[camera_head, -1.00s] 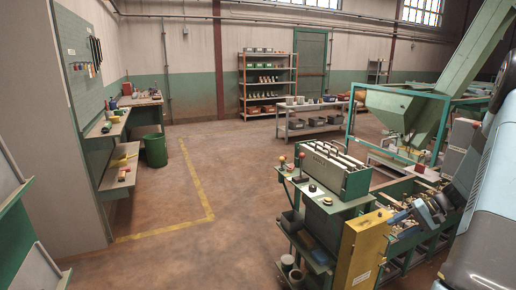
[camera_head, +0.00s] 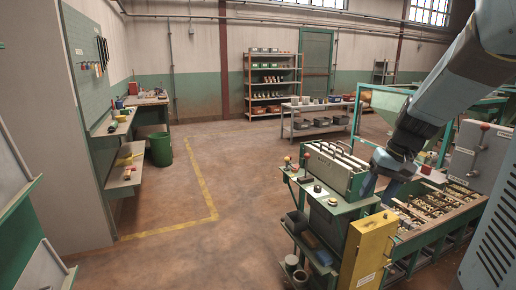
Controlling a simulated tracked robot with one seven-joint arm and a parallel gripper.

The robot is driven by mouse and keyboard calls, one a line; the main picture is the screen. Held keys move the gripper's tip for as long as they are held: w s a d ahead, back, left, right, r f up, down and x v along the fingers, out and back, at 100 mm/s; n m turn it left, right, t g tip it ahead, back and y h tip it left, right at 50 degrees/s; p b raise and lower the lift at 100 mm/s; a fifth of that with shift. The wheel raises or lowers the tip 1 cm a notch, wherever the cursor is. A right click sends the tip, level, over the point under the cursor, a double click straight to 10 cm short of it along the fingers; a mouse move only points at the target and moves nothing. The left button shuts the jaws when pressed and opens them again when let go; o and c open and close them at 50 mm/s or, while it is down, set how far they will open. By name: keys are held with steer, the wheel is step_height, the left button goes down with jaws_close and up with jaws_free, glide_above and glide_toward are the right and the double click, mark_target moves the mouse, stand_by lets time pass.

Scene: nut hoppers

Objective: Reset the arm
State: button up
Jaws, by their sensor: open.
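My arm reaches in from the upper right of the head view. My gripper (camera_head: 380,190) hangs at its end, pointing down, in front of the green hopper machine's right side and by the near left end of the sorting trough (camera_head: 440,212). Its fingers are apart and I see nothing held between them. Whether they touch the machine behind cannot be told.
The green machine (camera_head: 335,172) with slotted top stands beside a yellow cabinet (camera_head: 368,250). A grey control box (camera_head: 478,155) is at right. Shelves (camera_head: 272,85), a low rack (camera_head: 318,120) and a green bin (camera_head: 160,149) stand further back. The floor at left centre is clear.

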steer(key=s+a+r+n+t+h, duration=0.1)
steer(key=s+a+r+t, duration=0.1)
steer(key=s, duration=0.5)
steer(key=s+a+r+t+h, duration=0.2)
steer(key=s+a+r, duration=0.3)
steer(key=s, duration=0.3)
steer(key=shift+r+n, duration=0.15)
steer(key=shift+n, duration=0.25)
